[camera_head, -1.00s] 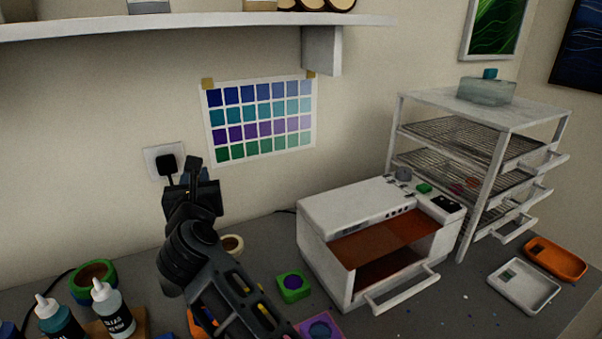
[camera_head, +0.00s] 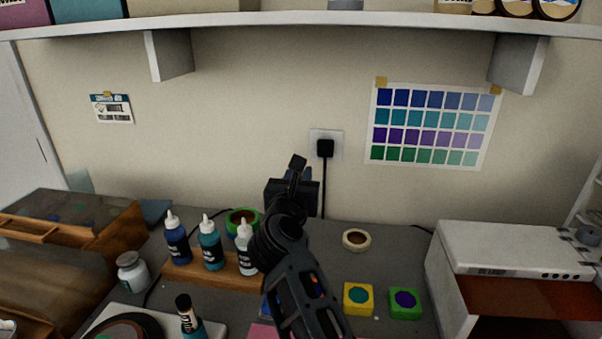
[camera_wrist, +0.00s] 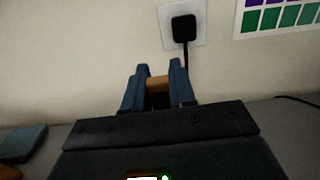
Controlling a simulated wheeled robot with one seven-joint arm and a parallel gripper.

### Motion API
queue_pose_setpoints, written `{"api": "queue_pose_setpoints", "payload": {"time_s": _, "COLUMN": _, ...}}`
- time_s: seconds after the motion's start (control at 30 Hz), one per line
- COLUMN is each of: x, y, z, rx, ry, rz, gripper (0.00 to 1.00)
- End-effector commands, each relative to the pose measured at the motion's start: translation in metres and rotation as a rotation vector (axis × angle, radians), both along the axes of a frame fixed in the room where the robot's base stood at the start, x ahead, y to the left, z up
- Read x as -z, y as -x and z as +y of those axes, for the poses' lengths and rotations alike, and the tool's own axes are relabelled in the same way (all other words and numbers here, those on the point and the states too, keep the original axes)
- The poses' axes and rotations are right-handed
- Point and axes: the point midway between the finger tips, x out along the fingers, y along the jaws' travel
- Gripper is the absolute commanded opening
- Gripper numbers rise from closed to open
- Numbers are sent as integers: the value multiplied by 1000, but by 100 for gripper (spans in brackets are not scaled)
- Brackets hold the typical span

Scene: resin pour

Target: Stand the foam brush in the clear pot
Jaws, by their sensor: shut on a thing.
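My gripper (camera_head: 306,174) is raised in front of the back wall, above the bench, in the head view. In the wrist view its two blue fingers (camera_wrist: 159,72) are shut on a short brown, wood-coloured piece with a dark part below it. I take this piece to be the foam brush (camera_wrist: 158,82); most of it is hidden by the fingers and the gripper body. I cannot pick out the clear pot for sure in either current view.
Several bottles stand in a wooden block (camera_head: 215,275), left of my arm. A white jar (camera_head: 132,272) stands farther left. A tape roll (camera_head: 356,240), a yellow mould (camera_head: 358,299) and a green mould (camera_head: 405,303) lie right of my arm. A white oven (camera_head: 515,255) stands at right; a shelf (camera_head: 300,22) hangs above.

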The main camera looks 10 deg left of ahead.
Motion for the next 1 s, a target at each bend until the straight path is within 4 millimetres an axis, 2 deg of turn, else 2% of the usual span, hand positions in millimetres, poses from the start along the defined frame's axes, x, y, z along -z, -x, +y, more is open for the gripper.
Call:
{"api": "queue_pose_setpoints", "payload": {"time_s": 0.1, "x": 13, "y": 0, "z": 0, "rx": 1, "ry": 0, "rz": 0, "gripper": 0}}
{"api": "queue_pose_setpoints", "payload": {"time_s": 1.0, "x": 73, "y": 0, "z": 0, "rx": 0, "ry": -1, "rz": -1, "gripper": 0}}
